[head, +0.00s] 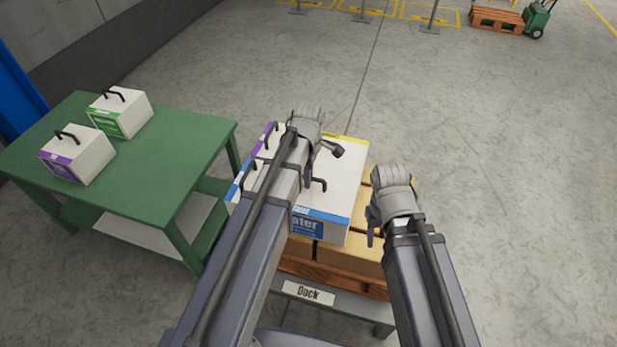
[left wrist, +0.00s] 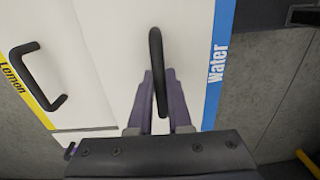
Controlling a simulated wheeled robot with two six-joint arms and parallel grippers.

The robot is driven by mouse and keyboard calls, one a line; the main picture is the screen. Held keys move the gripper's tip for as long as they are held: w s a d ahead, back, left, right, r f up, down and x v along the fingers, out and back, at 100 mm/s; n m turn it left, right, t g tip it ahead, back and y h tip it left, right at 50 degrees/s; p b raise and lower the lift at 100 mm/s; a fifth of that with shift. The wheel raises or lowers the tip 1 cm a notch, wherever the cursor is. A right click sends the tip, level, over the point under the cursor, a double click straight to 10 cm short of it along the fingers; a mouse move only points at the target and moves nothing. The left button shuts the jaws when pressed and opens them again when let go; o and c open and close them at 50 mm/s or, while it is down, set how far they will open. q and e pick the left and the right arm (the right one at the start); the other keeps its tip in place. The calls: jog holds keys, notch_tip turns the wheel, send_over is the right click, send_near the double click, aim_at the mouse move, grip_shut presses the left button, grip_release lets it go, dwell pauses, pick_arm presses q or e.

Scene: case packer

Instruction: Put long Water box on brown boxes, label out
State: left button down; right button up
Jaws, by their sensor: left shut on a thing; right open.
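The long white Water box (head: 322,226), with a blue label band, is at the front of the pallet stack. Its label side faces toward me in the head view. My left gripper (head: 309,180) is shut on its black handle; the left wrist view shows the fingers (left wrist: 161,108) around the handle and the blue Water label (left wrist: 217,65) to the right. Brown boxes (head: 340,257) lie directly below it in the head view. I cannot tell whether it rests on them or hangs just above. My right gripper (head: 371,228) is open and empty, right of the box.
White boxes with purple (head: 263,142) and blue (head: 238,187) bands stand left of my left arm. A Lemon box (left wrist: 75,60) is beside the Water box. The green table (head: 180,150) at left holds a purple-label box (head: 92,163) and green-label box (head: 127,115). Open floor lies right.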

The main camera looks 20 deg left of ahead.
pick_arm(q)
jog(key=shift+f+b, duration=1.15)
jog(key=shift+f, duration=0.25)
jog(key=shift+f+b, duration=0.3)
jog(key=shift+b, duration=0.05)
jog(key=c, duration=0.8)
grip_release()
jog(key=shift+o, duration=0.2)
jog(key=shift+r, duration=0.15)
notch_tip(320, 180, up, 8)
jog(key=p, duration=0.8)
jog(key=shift+w+f, duration=0.1)
jog(key=shift+f, duration=0.1)
